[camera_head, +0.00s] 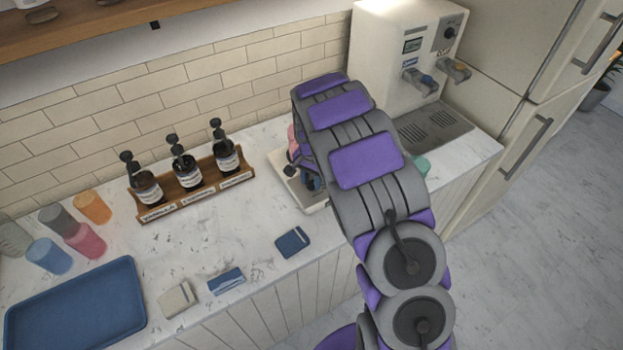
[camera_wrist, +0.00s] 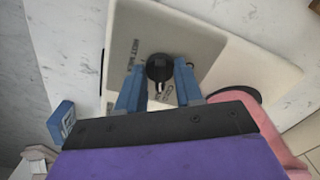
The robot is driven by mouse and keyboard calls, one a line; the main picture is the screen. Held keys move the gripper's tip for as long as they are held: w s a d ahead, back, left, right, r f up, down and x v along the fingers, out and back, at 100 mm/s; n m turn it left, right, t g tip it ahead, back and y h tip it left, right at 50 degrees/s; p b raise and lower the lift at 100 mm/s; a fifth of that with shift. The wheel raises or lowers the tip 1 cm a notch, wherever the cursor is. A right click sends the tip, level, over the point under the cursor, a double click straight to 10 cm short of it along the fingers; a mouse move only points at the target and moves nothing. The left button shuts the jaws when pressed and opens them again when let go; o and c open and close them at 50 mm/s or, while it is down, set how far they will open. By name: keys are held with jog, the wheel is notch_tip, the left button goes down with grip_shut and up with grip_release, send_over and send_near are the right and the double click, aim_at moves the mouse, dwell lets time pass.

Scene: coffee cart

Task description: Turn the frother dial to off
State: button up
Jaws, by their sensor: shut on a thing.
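The frother dial (camera_wrist: 159,66) is a round black knob with a pale mark, on the panel of the cream frother (camera_wrist: 225,48) in the wrist view. Printed words lie around it; one reads "HOT MILK", another is partly covered. My gripper (camera_wrist: 157,72) has its blue fingers on either side of the dial and is shut on it. The pale mark points toward my gripper's palm. In the head view my gripper (camera_head: 312,183) is at the cream frother's base (camera_head: 313,205), and my arm hides most of the frother and the dial.
A coffee machine (camera_head: 398,40) stands at the back right. Three dark bottles sit in a wooden rack (camera_head: 195,190) to the left. Several coloured cups and a blue tray (camera_head: 75,310) are farther left. A dark blue packet (camera_head: 292,242) lies near the counter's front edge.

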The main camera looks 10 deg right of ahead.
jog(key=shift+w+r, duration=0.1)
jog(key=o, duration=1.1)
jog(key=shift+c, duration=0.2)
notch_tip(320, 180, up, 17)
jog(key=p, duration=0.2)
